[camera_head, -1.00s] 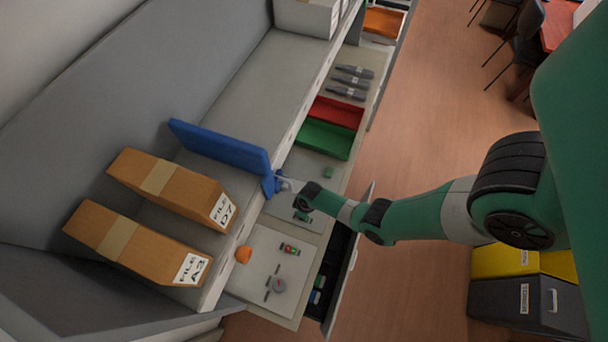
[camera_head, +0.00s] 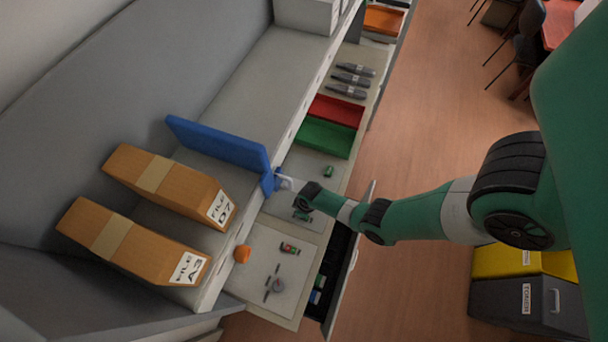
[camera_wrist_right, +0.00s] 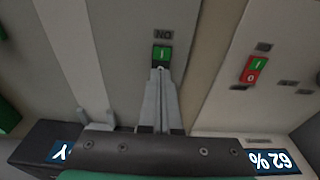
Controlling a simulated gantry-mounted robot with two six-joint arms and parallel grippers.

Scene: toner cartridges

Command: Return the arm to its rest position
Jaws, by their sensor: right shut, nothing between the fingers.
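My right arm reaches in from the right in the head view. Its gripper (camera_head: 284,182) is over the desk edge, close to the lower end of a blue panel (camera_head: 222,145). In the right wrist view the gripper (camera_wrist_right: 160,73) has its fingers together, with nothing between them. The fingertips appear at the lower edge of a green rocker switch (camera_wrist_right: 162,53) marked "I"; I cannot tell whether they touch it. My left gripper is not in view.
Two brown file boxes (camera_head: 167,186) stand on the shelf, left of the blue panel. Red (camera_head: 337,110) and green (camera_head: 323,138) trays lie beyond the arm. A red-green switch (camera_wrist_right: 254,69) is right in the wrist view. Open floor (camera_head: 405,140) lies to the right.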

